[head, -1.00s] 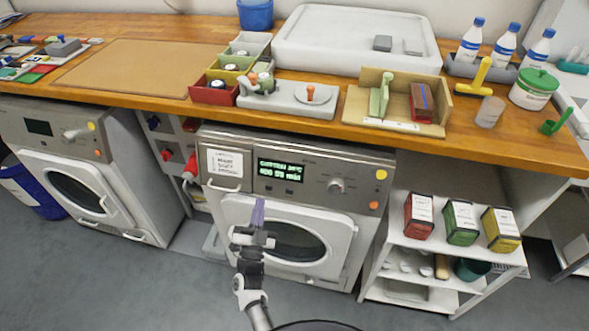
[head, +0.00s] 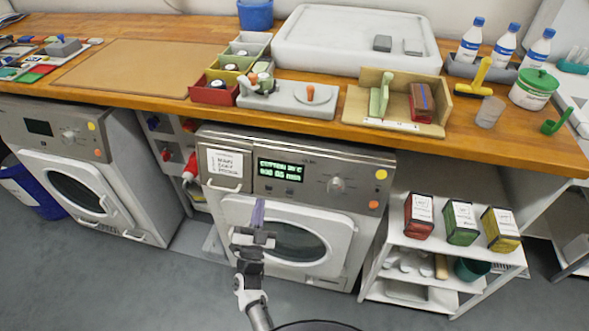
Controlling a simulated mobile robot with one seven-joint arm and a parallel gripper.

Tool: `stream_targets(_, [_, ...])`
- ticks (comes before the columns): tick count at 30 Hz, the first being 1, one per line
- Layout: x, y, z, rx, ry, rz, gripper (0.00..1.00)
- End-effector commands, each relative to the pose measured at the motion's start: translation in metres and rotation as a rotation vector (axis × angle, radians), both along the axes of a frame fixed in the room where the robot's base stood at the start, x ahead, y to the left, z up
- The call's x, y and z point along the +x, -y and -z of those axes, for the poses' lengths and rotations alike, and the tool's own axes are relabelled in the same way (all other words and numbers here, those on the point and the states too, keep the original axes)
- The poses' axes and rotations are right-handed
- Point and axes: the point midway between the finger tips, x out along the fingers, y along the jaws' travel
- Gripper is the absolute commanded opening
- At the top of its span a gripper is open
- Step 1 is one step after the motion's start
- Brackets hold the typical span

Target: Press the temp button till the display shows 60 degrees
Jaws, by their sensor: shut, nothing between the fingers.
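The washing machine (head: 222,132) in the middle stands under the wooden counter. Its lit green display (head: 280,170) shows two lines; the top one seems to begin with "COTTON", but the degrees are too small to read surely. Small buttons sit just below the display, and I cannot tell which is the temp button. A dial (head: 335,186) is to the right of the display. My gripper (head: 258,206) is shut and empty, pointing up in front of the machine's door (head: 338,240), below the display. I cannot tell if it touches anything.
A second machine (head: 60,150) with a dark display stands at left. A white shelf (head: 395,236) with red, green and yellow boxes stands at right. The counter (head: 150,100) above carries trays, bottles and a white basin (head: 350,45). Grey floor is open in front.

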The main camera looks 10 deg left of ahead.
Motion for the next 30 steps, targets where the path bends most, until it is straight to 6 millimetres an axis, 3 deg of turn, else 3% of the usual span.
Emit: stream_targets(30, [-0.0077,0.0036,0.0035,-0.008,0.000,0.001,0.00])
